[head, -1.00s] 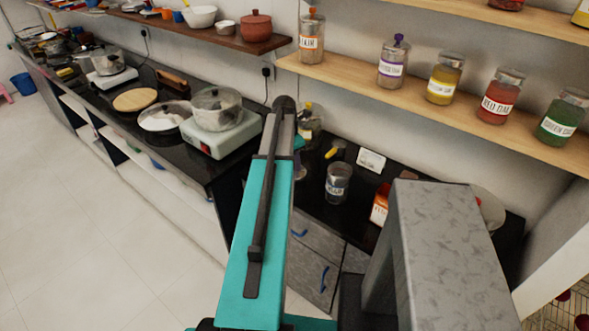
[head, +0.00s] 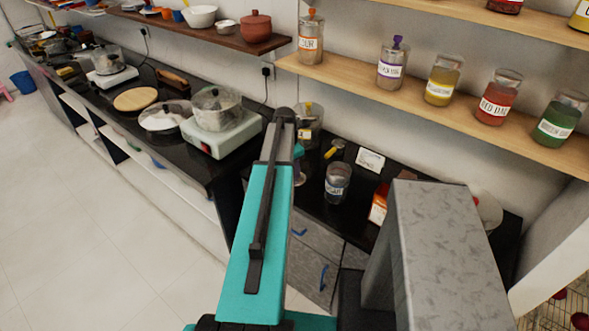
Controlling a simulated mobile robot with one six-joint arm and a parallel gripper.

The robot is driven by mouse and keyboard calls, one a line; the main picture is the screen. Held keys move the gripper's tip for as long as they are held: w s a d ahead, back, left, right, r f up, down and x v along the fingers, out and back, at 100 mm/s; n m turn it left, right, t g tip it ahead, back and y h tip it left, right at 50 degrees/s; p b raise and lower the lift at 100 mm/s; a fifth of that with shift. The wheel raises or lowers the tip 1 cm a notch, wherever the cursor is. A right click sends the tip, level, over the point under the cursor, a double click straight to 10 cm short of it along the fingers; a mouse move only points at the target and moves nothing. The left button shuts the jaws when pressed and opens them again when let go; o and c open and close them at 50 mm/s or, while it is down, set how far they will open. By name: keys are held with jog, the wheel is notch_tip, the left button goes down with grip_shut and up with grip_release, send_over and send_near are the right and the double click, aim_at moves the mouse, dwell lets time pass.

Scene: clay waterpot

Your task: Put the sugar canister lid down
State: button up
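A clear glass canister (head: 338,183) with a white label stands upright on the dark counter, right of my arm. The label is too small to read surely, and no knobbed lid shows on top. A small item with a yellow part (head: 334,149) lies behind it; I cannot tell whether it is the sugar canister lid. Another glass jar (head: 311,124) stands farther back, partly hidden by my arm. My gripper is hidden behind my teal arm, so its fingers and anything in them do not show.
A white card (head: 370,161) and an orange packet (head: 378,205) are on the counter near the canister. A wooden shelf (head: 440,108) with several labelled jars hangs above. A stove (head: 222,133) with a pot is left of my arm.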

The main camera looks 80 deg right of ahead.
jog(key=o, duration=0.4)
jog(key=shift+o, duration=0.2)
jog(key=shift+r, duration=0.25)
notch_tip(320, 180, up, 12)
jog(key=w+a+b, duration=0.1)
jog(key=b, duration=0.2)
jog(key=shift+w+f+b, duration=0.15)
jog(key=shift+w+b, duration=0.05)
jog(key=shift+b, duration=0.1)
jog(key=shift+a, duration=0.1)
dwell(0.7)
